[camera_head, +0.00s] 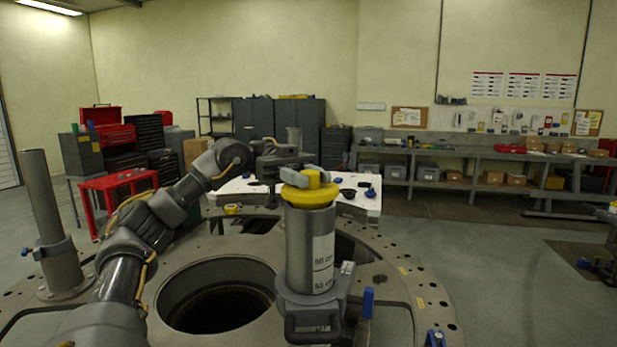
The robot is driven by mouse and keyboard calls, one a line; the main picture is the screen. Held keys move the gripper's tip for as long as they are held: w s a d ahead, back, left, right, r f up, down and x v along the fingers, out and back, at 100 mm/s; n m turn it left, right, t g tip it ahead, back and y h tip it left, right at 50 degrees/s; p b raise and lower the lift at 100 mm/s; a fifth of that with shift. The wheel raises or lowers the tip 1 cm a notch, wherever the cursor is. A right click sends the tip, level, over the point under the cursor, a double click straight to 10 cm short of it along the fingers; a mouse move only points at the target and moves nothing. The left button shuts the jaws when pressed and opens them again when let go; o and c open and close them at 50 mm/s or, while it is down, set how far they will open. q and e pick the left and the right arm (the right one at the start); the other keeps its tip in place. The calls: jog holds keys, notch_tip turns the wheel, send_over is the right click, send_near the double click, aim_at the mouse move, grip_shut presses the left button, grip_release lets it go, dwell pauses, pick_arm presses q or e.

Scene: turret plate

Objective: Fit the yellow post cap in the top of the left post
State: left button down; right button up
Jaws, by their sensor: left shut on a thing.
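The yellow post cap (311,194) is a wide disc with a raised knob. It is at the top of a thick grey post (298,248) with white labels, right of the picture's middle. I cannot tell whether it is seated there or just above the rim. My right gripper is not in view.
The round turret plate (420,300) has a large open hole left of the labelled post. A grey collar (335,290) surrounds that post's lower part, with a blue handle (368,301) beside it. A white table (362,204) with small parts stands behind.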

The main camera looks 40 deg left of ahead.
pick_arm(q)
jog(key=shift+s, duration=0.15)
jog(key=shift+f+b, duration=0.35)
jog(key=shift+f, duration=0.3)
jog(key=c, duration=1.3)
grip_release()
jog(key=shift+p+v, duration=0.4)
jog(key=shift+v, duration=0.8)
jog(key=v, duration=0.8)
jog(key=shift+a, duration=0.25)
jog(key=shift+f, duration=0.1)
